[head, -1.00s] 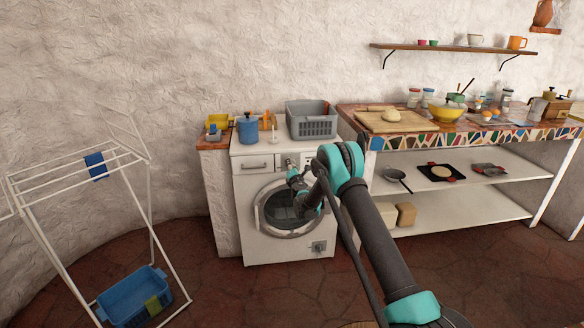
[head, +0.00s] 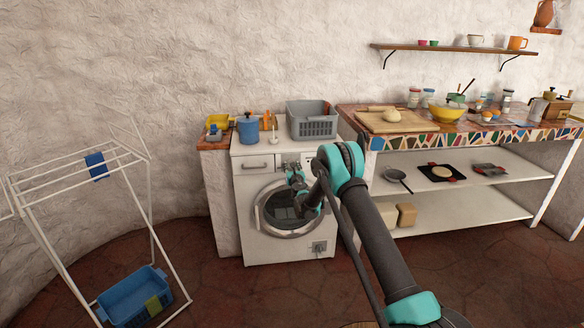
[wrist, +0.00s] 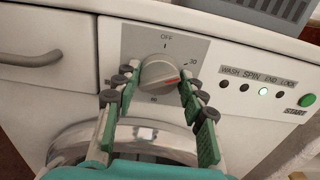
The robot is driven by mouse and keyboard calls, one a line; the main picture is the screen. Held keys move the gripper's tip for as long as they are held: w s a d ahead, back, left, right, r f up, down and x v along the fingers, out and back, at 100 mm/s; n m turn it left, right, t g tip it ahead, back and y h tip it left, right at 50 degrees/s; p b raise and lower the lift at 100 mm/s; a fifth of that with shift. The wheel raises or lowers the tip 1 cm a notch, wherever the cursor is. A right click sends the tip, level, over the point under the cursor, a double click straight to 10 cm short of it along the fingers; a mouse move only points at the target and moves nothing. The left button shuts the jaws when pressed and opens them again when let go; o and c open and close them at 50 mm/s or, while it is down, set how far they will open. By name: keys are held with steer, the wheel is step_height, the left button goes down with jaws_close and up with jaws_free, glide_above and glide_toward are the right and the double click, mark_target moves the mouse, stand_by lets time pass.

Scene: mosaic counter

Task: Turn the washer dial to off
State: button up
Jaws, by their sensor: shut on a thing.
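The white washer (head: 262,250) stands against the wall in the head view. In the wrist view its round grey dial (wrist: 160,72) sits on a grey plate, with OFF at the top and 30 at the right. In the head view my arm hides the dial.
A drawer handle (wrist: 30,58) lies left of the dial. A grey basket (head: 312,128) and blue pot (head: 248,131) stand on the washer. A drying rack (head: 70,175) stands at left.

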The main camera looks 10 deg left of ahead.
steer(key=n, duration=1.2)
steer(key=shift+a, duration=0.1)
steer(key=shift+n, duration=0.3)
stand_by(0.3)
steer(key=o, duration=1.2)
steer(key=shift+c, duration=0.2)
steer(key=shift+s, duration=0.1)
steer(key=v, duration=1.2)
